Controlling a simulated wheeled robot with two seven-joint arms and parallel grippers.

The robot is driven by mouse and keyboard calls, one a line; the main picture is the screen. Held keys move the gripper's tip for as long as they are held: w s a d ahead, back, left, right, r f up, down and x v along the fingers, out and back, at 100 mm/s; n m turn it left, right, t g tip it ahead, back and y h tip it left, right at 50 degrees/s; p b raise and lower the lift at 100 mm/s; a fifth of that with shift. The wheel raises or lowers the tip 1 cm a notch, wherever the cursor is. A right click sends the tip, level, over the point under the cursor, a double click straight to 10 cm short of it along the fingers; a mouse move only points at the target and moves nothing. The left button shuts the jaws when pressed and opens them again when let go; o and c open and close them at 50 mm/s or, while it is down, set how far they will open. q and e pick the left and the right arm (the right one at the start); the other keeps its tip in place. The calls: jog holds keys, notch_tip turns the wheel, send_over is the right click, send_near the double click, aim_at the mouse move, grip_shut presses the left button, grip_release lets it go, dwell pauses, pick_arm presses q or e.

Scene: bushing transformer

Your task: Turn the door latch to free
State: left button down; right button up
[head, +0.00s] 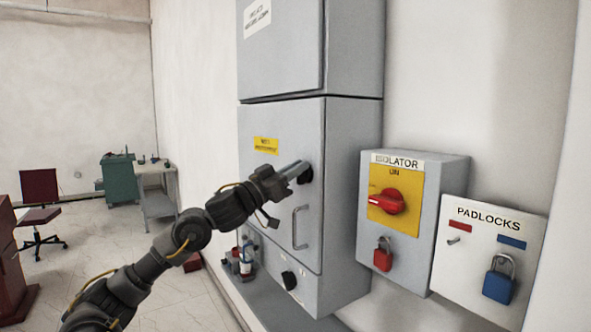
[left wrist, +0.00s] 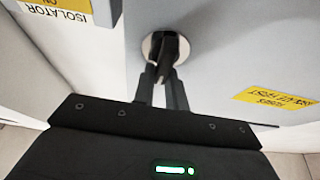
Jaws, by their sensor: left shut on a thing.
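The door latch (left wrist: 165,50) is a dark knob on a round pale plate, on the grey cabinet door (head: 275,185). It also shows in the head view (head: 306,174), partly hidden by my gripper. My left gripper (head: 298,170) reaches it from the left, and its fingers are closed on the knob. In the left wrist view the two fingers (left wrist: 163,80) meet at the knob. The door looks shut, with a bar handle (head: 300,228) below the latch. My right gripper is not in view.
An isolator box (head: 405,250) with a red rotary switch (head: 388,201) and a red padlock (head: 382,255) is right of the cabinet. A padlock board (head: 470,275) holds a blue padlock (head: 499,281). A grey ledge (head: 262,300) runs below; bottles (head: 245,262) stand left of the cabinet.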

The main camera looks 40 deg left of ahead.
pick_arm(q)
jog(key=shift+m, duration=0.5)
jog(key=m+g+h, duration=0.1)
jog(key=m, duration=0.3)
jog(key=m+g+h, duration=0.1)
jog(key=m+h, duration=0.1)
jog(key=m, duration=0.1)
jog(key=d+m+g+h, duration=0.1)
jog(key=m+h, duration=0.1)
jog(key=m, duration=0.2)
jog(key=shift+s+m+g, duration=0.2)
jog(key=shift+m+g, duration=0.1)
jog(key=m+g+p, duration=0.1)
jog(key=m, duration=0.1)
jog(key=m+p, duration=0.1)
jog(key=m, duration=0.1)
jog(key=m+g+p, duration=0.1)
jog(key=m, duration=0.1)
jog(key=shift+d+f+g, duration=0.15)
jog(key=shift+f+g, duration=0.15)
jog(key=m+g+p, duration=0.1)
jog(key=m, duration=0.1)
jog(key=shift+f+m+p, duration=0.2)
jog(key=shift+m+p, duration=0.15)
jog(key=shift+m, duration=0.05)
jog(key=shift+f+m+p, duration=0.2)
jog(key=shift+m+p, duration=0.1)
jog(key=shift+m, duration=0.2)
